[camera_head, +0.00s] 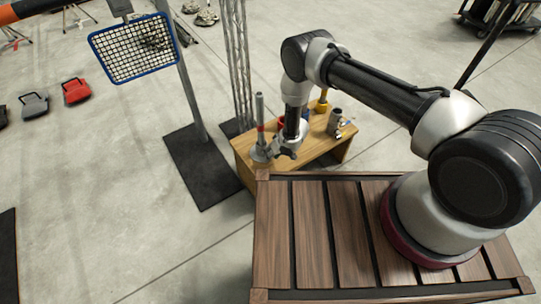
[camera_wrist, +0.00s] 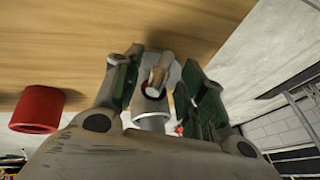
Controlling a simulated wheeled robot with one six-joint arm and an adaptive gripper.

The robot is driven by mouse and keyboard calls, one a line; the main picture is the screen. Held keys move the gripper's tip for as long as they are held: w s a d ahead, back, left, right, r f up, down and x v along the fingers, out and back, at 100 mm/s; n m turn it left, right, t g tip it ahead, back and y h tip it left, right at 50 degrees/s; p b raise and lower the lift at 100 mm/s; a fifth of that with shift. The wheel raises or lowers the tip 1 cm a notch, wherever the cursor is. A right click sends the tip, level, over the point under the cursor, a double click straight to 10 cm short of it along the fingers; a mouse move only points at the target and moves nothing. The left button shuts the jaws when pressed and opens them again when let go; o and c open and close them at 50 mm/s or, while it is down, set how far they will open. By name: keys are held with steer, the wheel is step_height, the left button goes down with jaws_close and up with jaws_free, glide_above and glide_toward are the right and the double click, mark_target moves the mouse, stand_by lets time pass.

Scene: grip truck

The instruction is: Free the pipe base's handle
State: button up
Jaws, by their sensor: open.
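The pipe base (camera_head: 260,154) is a grey round foot with an upright grey pipe with a red band, at the left end of a small wooden table (camera_head: 318,152). My gripper (camera_head: 287,154) is low over the table, just right of the foot. In the wrist view my gripper (camera_wrist: 162,88) is open, one dark-padded finger on each side. Between the fingers show a short grey cylinder (camera_wrist: 152,105) and a tan stub (camera_wrist: 161,68), seemingly the handle. I cannot tell whether either finger touches it. The gripper body hides what lies below.
A yellow item (camera_head: 322,104) and a dark grey cup (camera_head: 335,121) stand on the table's right part. A red cylinder (camera_wrist: 38,109) shows left of the fingers.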

steer(key=shift+w+a+f, duration=0.1)
steer(key=shift+a+f, duration=0.15)
steer(key=shift+f, duration=0.35)
steer(key=shift+c, duration=0.2)
jaws_close()
steer(key=shift+w+a+r+t+h, duration=0.1)
steer(key=shift+a+t+h, duration=0.05)
steer(key=shift+t+h, duration=0.2)
steer(key=shift+h, duration=0.25)
steer(key=shift+o, duration=0.2)
jaws_free()
